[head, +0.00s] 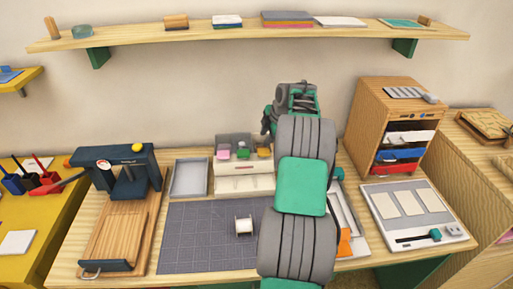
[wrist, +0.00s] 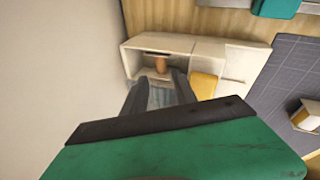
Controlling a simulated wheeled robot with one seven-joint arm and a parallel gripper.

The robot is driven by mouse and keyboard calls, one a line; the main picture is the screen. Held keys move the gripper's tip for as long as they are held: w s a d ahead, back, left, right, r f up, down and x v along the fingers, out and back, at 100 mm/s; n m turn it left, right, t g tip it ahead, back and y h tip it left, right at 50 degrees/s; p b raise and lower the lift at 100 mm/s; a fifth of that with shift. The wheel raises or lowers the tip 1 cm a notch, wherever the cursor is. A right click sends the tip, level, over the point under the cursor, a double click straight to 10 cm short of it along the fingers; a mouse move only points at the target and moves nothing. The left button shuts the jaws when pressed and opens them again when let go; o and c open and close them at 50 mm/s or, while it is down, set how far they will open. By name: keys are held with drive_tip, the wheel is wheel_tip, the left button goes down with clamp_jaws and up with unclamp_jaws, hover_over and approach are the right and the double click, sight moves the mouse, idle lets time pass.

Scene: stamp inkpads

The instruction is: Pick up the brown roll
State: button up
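In the wrist view a small brown roll (wrist: 160,63) sits in an end compartment of a white organizer (wrist: 205,48). My gripper (wrist: 160,80) is close in front of that compartment, its two fingers apart, with the roll showing just beyond the tips. I cannot tell whether a finger touches it. In the head view the organizer (head: 243,178) stands at the back of the bench, and my arm reaches over its right end. My gripper there is mostly hidden behind my arm, and I cannot make out the roll clearly.
A yellow block (wrist: 205,85) lies beside the roll's compartment. The wall (wrist: 60,70) is close on the wrist view's left. A white spool (head: 243,226) stands on the grey mat (head: 195,235). A wooden drawer cabinet (head: 365,115) stands right of my arm; a dark press (head: 120,170) stands left.

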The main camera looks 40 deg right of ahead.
drive_tip(key=p+x, duration=0.2)
drive_tip(key=x, duration=0.6)
drive_tip(key=shift+s+d, duration=0.1)
drive_tip(key=shift+d, duration=0.05)
drive_tip(key=shift+s, duration=0.1)
clamp_jaws()
